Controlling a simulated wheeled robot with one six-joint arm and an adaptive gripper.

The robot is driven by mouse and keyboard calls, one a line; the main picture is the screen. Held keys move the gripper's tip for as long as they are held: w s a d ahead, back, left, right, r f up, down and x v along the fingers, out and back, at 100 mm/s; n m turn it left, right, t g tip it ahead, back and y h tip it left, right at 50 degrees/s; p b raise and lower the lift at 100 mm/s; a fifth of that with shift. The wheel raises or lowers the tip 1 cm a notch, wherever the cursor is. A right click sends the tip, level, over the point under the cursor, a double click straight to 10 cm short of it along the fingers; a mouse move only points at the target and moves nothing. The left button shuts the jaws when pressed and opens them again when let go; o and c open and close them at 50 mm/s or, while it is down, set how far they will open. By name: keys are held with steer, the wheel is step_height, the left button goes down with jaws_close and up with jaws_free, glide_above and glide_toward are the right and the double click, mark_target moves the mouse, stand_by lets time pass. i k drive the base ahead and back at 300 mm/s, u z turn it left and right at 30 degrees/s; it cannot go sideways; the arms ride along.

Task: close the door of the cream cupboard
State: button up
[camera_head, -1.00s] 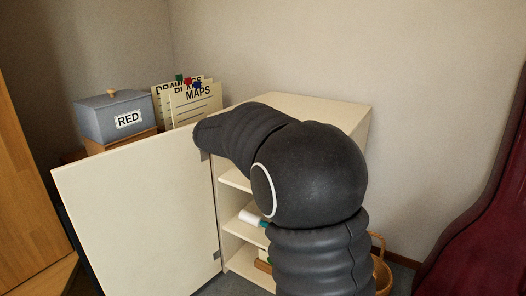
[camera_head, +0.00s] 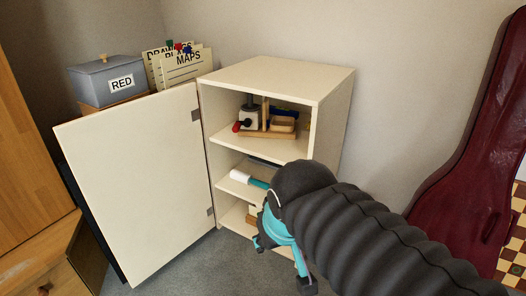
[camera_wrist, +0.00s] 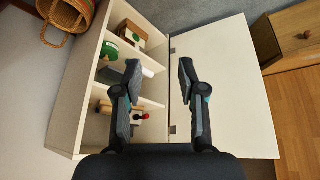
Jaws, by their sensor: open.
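The cream cupboard (camera_head: 275,78) stands against the wall with its front open. Its door (camera_head: 140,185) is hinged at the left front edge and swung wide out to the left. In the wrist view the door (camera_wrist: 235,95) fills the right side and the cupboard's open shelves (camera_wrist: 150,92) lie to the left. My gripper (camera_head: 282,266) is open and empty, low in front of the lower shelves and right of the door. In the wrist view the gripper (camera_wrist: 159,64) straddles the hinge line. My arm hides the lower right of the cupboard.
The shelves hold a wooden tray (camera_head: 268,134) and a white roll (camera_head: 240,176). A grey RED box (camera_head: 100,84) and MAPS folders (camera_head: 185,70) stand behind the door. A dark red case (camera_head: 470,150) stands right, a wooden drawer unit (camera_head: 50,262) left. A basket (camera_wrist: 68,14) is beside the cupboard.

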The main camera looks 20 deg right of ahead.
mark_target(139, 166)
steer(key=z, duration=0.25)
steer(key=i, duration=0.75)
steer(key=z, duration=0.15)
steer(key=k, duration=0.45)
steer(key=u, duration=1)
steer(key=k, duration=0.9)
steer(key=u, duration=0.9)
steer(key=i, duration=1)
steer(key=z, duration=0.7)
steer(key=i, duration=0.85)
steer(key=z, duration=0.7)
